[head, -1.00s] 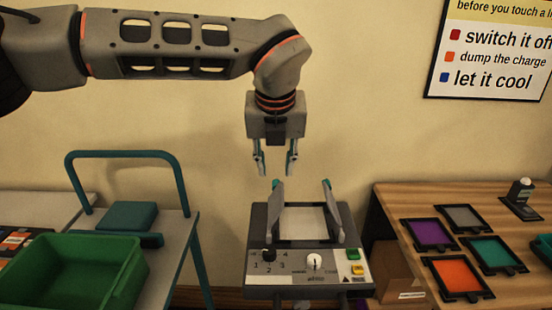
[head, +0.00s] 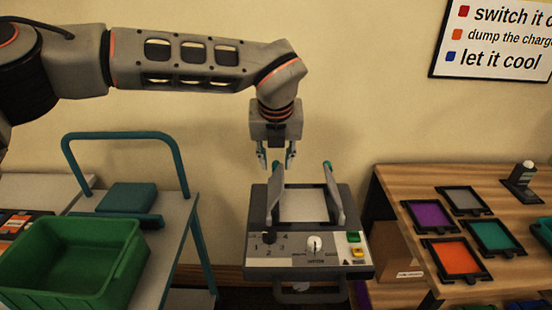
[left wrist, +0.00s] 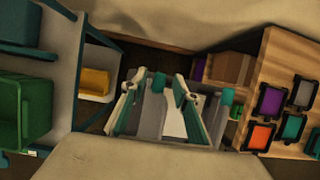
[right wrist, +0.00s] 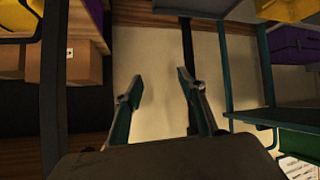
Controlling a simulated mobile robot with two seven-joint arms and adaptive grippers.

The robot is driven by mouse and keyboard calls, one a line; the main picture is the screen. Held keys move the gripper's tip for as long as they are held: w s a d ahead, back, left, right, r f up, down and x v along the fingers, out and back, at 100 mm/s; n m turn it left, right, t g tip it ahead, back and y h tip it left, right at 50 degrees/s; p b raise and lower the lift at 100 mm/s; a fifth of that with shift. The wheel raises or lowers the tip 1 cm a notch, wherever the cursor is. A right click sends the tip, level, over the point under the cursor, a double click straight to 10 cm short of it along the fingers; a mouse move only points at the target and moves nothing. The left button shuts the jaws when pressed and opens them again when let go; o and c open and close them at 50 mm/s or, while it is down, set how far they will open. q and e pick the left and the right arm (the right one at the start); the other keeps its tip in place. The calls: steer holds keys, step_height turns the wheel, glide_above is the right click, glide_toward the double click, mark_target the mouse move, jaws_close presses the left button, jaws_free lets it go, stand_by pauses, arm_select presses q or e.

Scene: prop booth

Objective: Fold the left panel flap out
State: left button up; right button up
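The grey device (head: 257,217) stands in the middle, with a white bed (head: 302,205) and two upright flaps. The left panel flap (head: 274,193) is a grey plate with a teal tip, standing at the bed's left side. The right flap (head: 334,197) stands opposite. My left gripper (head: 277,158) points down over the left flap, fingers apart, with the teal tip between them. In the left wrist view the left flap (left wrist: 152,112) also shows between the open fingers (left wrist: 160,85). Contact cannot be told. My right gripper (right wrist: 154,86) shows only in the right wrist view, open and empty.
A cart with a teal handle and green bin (head: 75,255) stands left. A wooden table (head: 400,192) with coloured framed panels stands right. The device front has a knob, a dial and green and yellow buttons (head: 355,244). The wall behind is clear below the poster.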

arm_select(q)
steer(key=shift+c, duration=0.3)
jaws_close()
arm_select(e)
steer(key=shift+f, duration=0.2)
steer(key=shift+s+f, duration=0.1)
